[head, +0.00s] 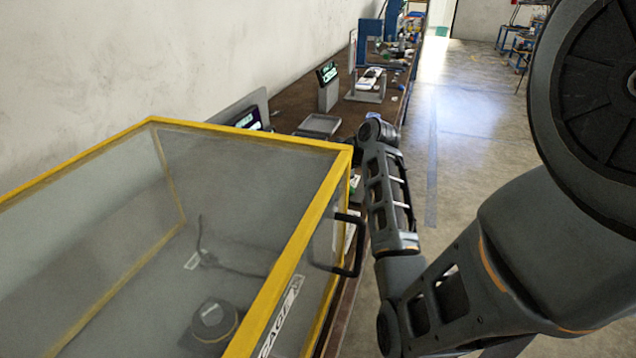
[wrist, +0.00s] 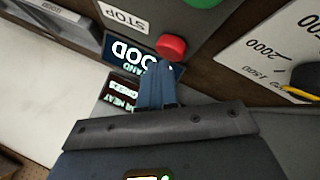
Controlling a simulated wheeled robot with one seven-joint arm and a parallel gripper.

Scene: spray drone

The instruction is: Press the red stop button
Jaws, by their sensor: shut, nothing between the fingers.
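The red stop button (wrist: 171,46) shows in the wrist view, on a dark grey box (wrist: 190,18) beside a white label reading STOP (wrist: 123,17). My gripper (wrist: 166,68) is shut and empty. Its fingertips appear just below the button in the picture; I cannot tell whether they touch it. In the head view neither the red button nor my gripper's fingers can be made out; my arm stretches toward the bench on the right of the cage.
A yellow-framed clear cage (head: 250,140) with a black handle (head: 352,245) fills the left. A long bench (head: 300,100) runs along the wall. A green button (wrist: 201,3), a dial plate (wrist: 265,45) and a lit display (wrist: 125,52) surround the red button.

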